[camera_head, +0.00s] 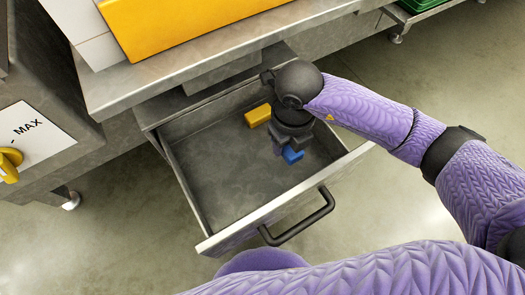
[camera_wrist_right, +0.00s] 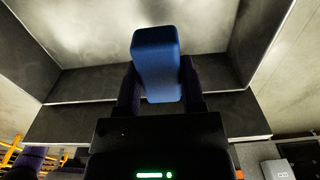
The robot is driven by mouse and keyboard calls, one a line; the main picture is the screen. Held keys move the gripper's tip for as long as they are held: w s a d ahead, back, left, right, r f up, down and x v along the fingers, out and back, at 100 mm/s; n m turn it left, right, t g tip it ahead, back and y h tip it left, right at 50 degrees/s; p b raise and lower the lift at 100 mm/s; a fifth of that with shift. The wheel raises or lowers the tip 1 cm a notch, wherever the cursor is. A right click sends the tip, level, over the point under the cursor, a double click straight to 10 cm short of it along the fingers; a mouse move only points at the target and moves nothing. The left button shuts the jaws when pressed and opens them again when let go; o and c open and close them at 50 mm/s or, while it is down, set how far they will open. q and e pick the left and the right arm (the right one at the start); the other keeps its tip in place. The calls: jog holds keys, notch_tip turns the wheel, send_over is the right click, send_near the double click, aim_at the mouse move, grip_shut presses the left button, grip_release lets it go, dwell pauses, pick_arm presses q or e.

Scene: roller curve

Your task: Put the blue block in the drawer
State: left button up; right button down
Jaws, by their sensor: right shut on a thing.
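The blue block (camera_head: 292,155) is between the fingers of my right gripper (camera_head: 285,148), which is shut on it. The right arm reaches in from the right, and the gripper points down inside the open drawer (camera_head: 215,185). In the right wrist view the block (camera_wrist_right: 156,62) sits between the two fingers (camera_wrist_right: 158,88), with drawer walls beyond it. I cannot tell whether the block touches the drawer floor. My left gripper is not in view.
A yellow block (camera_head: 258,115) lies in the drawer near its back, beside the right gripper. The drawer has a black handle (camera_head: 300,220) on its front. A metal counter (camera_head: 180,75) overhangs the back of the drawer. The left part of the drawer floor is clear.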

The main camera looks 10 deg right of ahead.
aim_at(283, 166)
notch_tip(283, 166, down, 9)
jog(key=b, duration=0.5)
jog(key=shift+r, duration=0.25)
jog(key=shift+f, duration=0.15)
jog(key=shift+c, duration=1)
grip_release()
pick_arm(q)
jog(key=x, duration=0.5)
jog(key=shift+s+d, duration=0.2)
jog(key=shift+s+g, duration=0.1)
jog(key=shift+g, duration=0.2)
pick_arm(e)
notch_tip(283, 166, up, 12)
jog(key=p, duration=0.8)
jog(key=shift+r, duration=0.2)
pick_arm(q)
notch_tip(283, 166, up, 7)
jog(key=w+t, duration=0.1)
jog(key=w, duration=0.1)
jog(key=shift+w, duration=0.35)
